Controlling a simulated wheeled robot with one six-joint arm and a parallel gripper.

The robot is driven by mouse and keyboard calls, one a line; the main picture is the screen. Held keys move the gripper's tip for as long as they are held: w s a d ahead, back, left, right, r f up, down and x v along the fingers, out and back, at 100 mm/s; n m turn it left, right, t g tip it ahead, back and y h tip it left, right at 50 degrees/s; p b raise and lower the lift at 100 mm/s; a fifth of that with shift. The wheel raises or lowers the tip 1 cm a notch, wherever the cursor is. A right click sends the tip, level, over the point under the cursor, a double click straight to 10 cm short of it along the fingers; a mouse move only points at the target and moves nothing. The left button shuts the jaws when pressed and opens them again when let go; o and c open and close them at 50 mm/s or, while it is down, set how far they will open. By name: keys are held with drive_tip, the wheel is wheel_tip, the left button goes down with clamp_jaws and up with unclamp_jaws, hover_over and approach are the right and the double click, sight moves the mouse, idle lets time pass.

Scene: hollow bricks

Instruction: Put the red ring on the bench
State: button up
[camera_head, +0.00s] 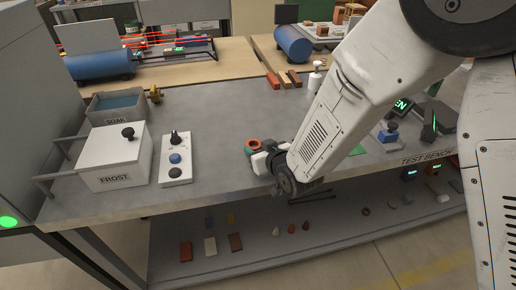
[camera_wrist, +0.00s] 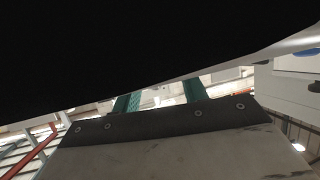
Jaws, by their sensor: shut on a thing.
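The red ring (camera_head: 252,144), orange-red with a dark hole, is at the tips of my gripper (camera_head: 250,149) in the head view. My gripper is shut on it, over the middle of the grey bench (camera_head: 222,120). I cannot tell whether the ring touches the bench top or is just above it. In the wrist view, the two green fingers (camera_wrist: 162,96) show only partly, and a large dark shape covers the top. The ring cannot be made out there.
A white FROST box (camera_head: 112,160), a grey SOAK tub (camera_head: 117,105) and a white panel with knobs (camera_head: 175,160) stand left on the bench. Several bars (camera_head: 284,80) lie at the back. A lower shelf (camera_head: 262,240) holds small pieces. Bare bench top lies left of my gripper.

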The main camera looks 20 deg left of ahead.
drive_tip(key=shift+f, duration=0.2)
drive_tip(key=o, duration=1)
drive_tip(key=shift+r, duration=0.2)
drive_tip(key=v, duration=1.2)
drive_tip(key=shift+r, duration=0.1)
